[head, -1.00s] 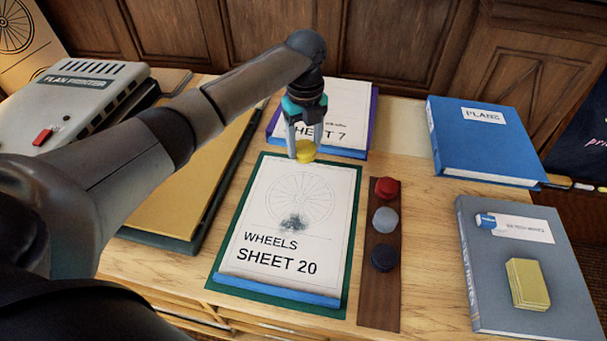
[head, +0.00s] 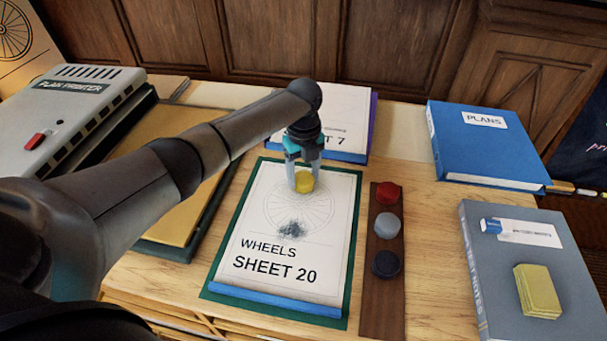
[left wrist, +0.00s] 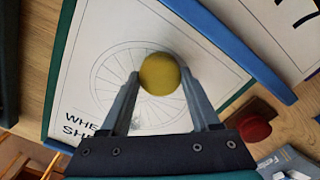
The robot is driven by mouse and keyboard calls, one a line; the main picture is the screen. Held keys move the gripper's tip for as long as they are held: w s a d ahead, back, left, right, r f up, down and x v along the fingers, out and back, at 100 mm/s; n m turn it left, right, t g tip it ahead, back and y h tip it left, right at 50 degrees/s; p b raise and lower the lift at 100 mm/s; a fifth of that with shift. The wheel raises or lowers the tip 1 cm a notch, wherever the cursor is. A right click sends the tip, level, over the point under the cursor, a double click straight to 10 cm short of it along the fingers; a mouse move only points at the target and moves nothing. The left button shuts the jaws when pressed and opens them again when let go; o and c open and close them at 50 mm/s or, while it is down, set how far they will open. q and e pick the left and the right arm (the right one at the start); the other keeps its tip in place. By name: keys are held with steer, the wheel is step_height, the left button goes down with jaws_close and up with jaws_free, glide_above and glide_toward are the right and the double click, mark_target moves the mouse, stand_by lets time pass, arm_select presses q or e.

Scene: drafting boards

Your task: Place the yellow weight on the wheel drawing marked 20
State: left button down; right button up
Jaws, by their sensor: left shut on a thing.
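The yellow weight (head: 304,182) is a small round piece held between the fingertips of my left gripper (head: 305,176). It also shows in the left wrist view (left wrist: 160,74), between both fingers and over the wheel drawing. The wheel drawing (head: 275,222) is on a white sheet marked "WHEELS SHEET 20", with a dark smudge on its lower part. In the head view the weight covers the upper part of the wheel. I cannot tell whether the weight touches the paper. My right gripper is not in view.
A brown strip (head: 380,318) to the right holds a red weight (head: 387,194), a grey weight (head: 387,225) and a dark weight (head: 386,263). A sheet marked 7 (head: 345,110) lies behind. A blue book (head: 485,140), a grey book (head: 500,275) and a grey device (head: 70,115) stand around.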

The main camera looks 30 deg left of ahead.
mark_target(304, 177)
arm_select(q)
steer(key=c, duration=0.6)
jaws_free()
steer(key=shift+f, duration=0.15)
steer(key=o, duration=0.5)
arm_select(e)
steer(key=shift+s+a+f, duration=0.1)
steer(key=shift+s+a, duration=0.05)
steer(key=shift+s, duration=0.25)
arm_select(q)
step_height(304, 177, up, 5)
steer(key=shift+r+p, duration=0.1)
steer(key=shift+p, duration=0.7)
step_height(304, 177, up, 7)
steer(key=shift+r+p, duration=0.15)
steer(key=shift+p, duration=0.7)
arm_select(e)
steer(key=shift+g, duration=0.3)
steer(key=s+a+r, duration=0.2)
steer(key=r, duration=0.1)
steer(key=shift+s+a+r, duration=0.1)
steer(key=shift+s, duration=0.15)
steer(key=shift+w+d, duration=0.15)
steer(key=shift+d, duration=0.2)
